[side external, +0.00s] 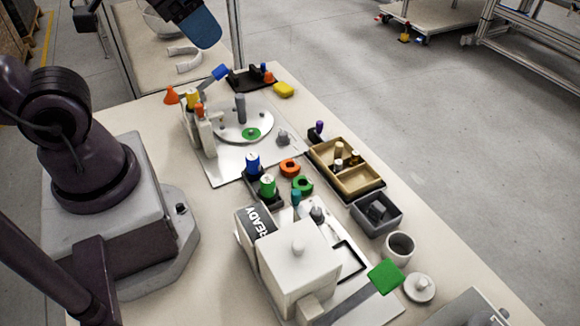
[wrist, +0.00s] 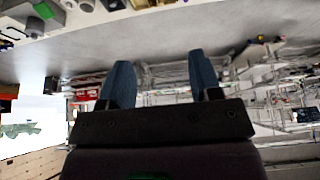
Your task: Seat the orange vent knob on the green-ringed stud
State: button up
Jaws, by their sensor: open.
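The orange vent knob (side external: 289,168) appears to be the round orange piece with a dark centre, lying on the table right of the white plate. A similar green piece (side external: 302,185) lies beside it. The green-ringed stud (side external: 251,134) stands on the round pale disc, with a green ring around its base and nothing on it. My gripper (side external: 203,30) is high at the top of the side view, well away from both. In the wrist view my gripper (wrist: 162,80) has its two blue fingers apart with nothing between them. I cannot make out the knob or stud in the wrist view.
A grey post (side external: 240,107) rises from the disc near the stud. Upright parts with orange and yellow tops (side external: 195,100) stand at its left. A tan divided tray (side external: 345,170) and a grey bin (side external: 377,212) line the right. A white block (side external: 298,258) fills the front.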

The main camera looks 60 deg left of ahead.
notch_tip(320, 180, down, 5)
jog(key=w+g, duration=0.3)
jog(key=n+g, duration=0.3)
jog(key=n, duration=1.3)
send_near(290, 162)
jog(key=f, duration=0.3)
jog(key=shift+s+d+f, duration=0.2)
jog(key=shift+s+f, duration=0.05)
jog(key=shift+f, duration=0.05)
jog(key=shift+s+d+f, duration=0.15)
jog(key=shift+f, duration=2.65)
jog(key=c, duration=0.7)
jog(key=shift+r, duration=0.1)
